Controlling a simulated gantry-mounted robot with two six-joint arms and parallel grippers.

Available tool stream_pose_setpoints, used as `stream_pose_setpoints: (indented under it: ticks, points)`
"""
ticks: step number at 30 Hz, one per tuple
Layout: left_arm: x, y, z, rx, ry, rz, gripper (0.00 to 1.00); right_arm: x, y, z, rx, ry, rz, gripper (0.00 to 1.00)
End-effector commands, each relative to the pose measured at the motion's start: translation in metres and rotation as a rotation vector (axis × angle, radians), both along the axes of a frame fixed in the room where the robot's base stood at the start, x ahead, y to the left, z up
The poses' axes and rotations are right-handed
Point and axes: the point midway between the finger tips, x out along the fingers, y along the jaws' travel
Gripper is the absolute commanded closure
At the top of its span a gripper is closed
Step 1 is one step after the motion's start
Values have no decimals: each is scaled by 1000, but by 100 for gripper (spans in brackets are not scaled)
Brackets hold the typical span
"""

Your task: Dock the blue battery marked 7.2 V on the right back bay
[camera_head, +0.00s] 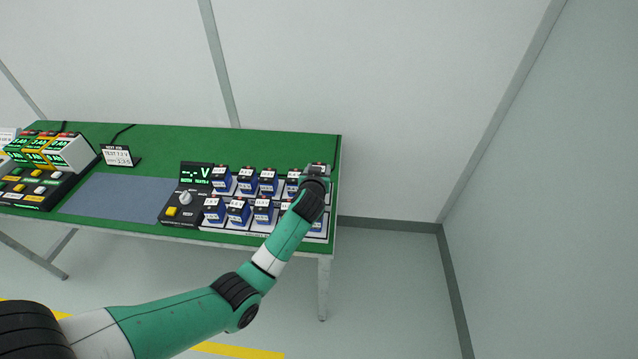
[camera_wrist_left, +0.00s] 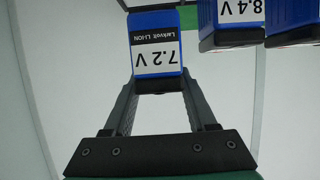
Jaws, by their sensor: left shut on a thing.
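In the head view my left arm reaches over the right end of the battery rack, and its gripper (camera_head: 316,173) is at the back right corner. In the left wrist view the gripper (camera_wrist_left: 158,88) is shut on a blue battery marked 7.2 V (camera_wrist_left: 158,30), label upside down in the picture. The arm and gripper largely hide the right back bay and the held battery in the head view. I cannot tell whether the battery rests in the bay or is above it. My right gripper is in neither view.
A blue battery marked 8.4 V (camera_wrist_left: 236,22) stands close beside the held one. Several more batteries (camera_head: 246,181) fill two rack rows. A tester with a dial (camera_head: 182,204) is left of them. The blue-grey mat (camera_head: 115,198) is bare. The green table's right edge is close.

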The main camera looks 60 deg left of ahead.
Motion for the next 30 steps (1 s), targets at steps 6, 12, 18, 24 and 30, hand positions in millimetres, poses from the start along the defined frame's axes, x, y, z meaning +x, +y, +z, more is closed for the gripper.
stream_pose_setpoints:
  ticks: [6, 12, 18, 24, 30]
  points:
    - [4, 2, -25, 1, 2, -1, 100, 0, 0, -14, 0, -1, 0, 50]
    - [4, 2, -33, 2, -3, -1, 100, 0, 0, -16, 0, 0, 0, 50]
    - [4, 2, -36, 2, -3, -1, 100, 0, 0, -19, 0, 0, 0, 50]
    - [3, 1, -37, 0, 0, 0, 16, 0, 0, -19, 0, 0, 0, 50]
    - [3, 1, -37, 0, 0, -1, 13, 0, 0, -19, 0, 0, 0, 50]
